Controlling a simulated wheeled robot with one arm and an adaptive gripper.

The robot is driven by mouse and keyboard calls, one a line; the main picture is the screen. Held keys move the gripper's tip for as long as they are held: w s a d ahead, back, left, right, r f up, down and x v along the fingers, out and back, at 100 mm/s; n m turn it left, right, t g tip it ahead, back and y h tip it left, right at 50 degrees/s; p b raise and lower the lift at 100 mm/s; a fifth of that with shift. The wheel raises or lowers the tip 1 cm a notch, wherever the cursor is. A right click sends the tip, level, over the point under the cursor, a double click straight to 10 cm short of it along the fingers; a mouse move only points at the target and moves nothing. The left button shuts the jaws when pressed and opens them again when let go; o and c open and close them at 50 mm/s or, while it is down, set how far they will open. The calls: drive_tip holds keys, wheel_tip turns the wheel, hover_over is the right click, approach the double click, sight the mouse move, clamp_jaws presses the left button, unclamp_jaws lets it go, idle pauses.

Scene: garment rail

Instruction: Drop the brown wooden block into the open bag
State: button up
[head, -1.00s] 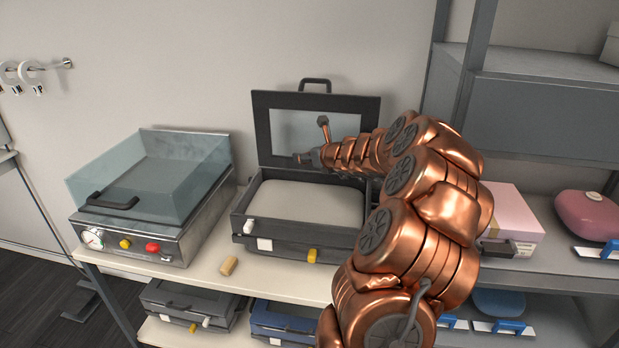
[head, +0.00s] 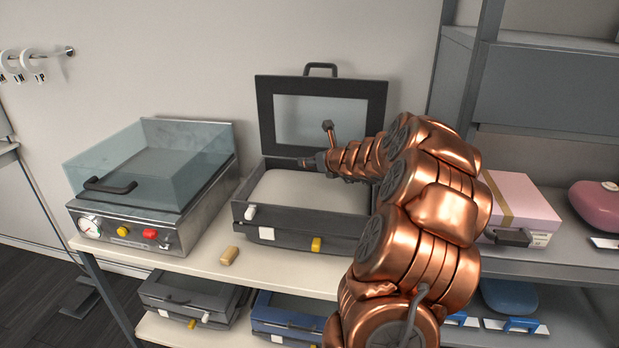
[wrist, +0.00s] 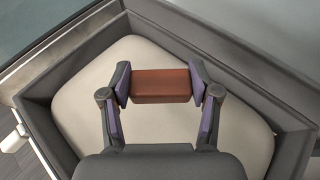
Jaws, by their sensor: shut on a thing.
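The brown wooden block (wrist: 162,90) is a reddish-brown bar in the wrist view, held crosswise between the two fingertips. My gripper (head: 306,163) is shut on it. In the head view the gripper is above the open bag (head: 293,240), a dark grey case with its lid (head: 265,125) raised at the back and a pale padded inside (head: 300,192). In the wrist view the block shows over that pale padding, with the case's dark walls around it. The block is too small to make out clearly in the head view.
A small tan block (head: 229,256) lies on the shelf in front. A pink box (head: 520,200) is at the right. More cases sit on the shelf below.

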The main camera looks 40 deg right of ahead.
drive_tip(key=o, duration=1)
drive_tip(key=v, duration=0.7)
drive_tip(key=shift+s+a, duration=0.1)
drive_tip(key=shift+s, duration=0.15)
